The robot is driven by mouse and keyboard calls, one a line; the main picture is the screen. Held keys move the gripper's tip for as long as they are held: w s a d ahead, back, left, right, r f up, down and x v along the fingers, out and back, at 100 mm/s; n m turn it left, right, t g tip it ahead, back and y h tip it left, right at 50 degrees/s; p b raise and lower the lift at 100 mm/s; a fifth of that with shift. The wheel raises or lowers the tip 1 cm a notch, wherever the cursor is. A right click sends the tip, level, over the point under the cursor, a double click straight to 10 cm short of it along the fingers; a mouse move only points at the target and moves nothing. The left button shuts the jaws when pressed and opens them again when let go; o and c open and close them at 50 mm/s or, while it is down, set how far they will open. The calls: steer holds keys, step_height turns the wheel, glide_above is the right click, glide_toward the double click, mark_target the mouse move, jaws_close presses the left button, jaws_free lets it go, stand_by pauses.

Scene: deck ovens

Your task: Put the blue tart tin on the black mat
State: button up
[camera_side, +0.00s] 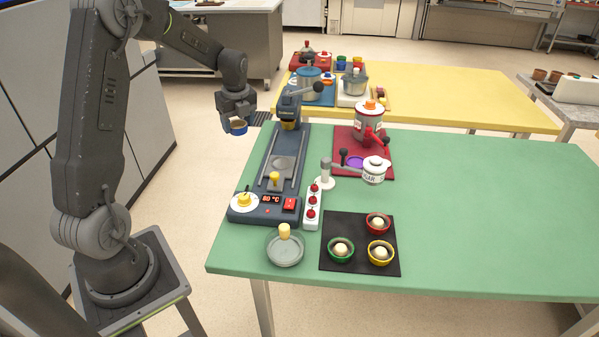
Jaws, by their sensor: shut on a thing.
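The blue tart tin (238,130) is held in my gripper (237,118) off the left edge of the green table, at the upper left. My gripper is shut on it, and the inside of the tin looks brownish. The black mat (336,223) lies flat near the table's front edge. A red tin (378,222), a green tin (341,250) and a yellow tin (380,253) stand on it, each with a pale ball-like filling. The mat's upper left part is bare. My gripper is far up and left of the mat.
A dark machine with a dial and a red display (262,207) stands at the table's left side. The green table's right side (500,210) is clear.

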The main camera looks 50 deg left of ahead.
steer(key=w+d+m, duration=0.3)
steer(key=d+m, duration=0.3)
steer(key=d, duration=0.5)
steer(key=m+t+h, duration=0.1)
steer(key=m+t, duration=0.1)
steer(key=m, duration=0.5)
glide_above(341, 223)
steer(key=f, duration=0.8)
steer(key=shift+s+a, duration=0.3)
steer(key=shift+s, duration=0.1)
steer(key=shift+w+d+f, duration=0.15)
steer(key=shift+d+f, duration=0.1)
steer(key=shift+d, duration=0.25)
steer(key=shift+f, duration=2)
steer(key=o, duration=0.9)
steer(key=shift+f, duration=0.1)
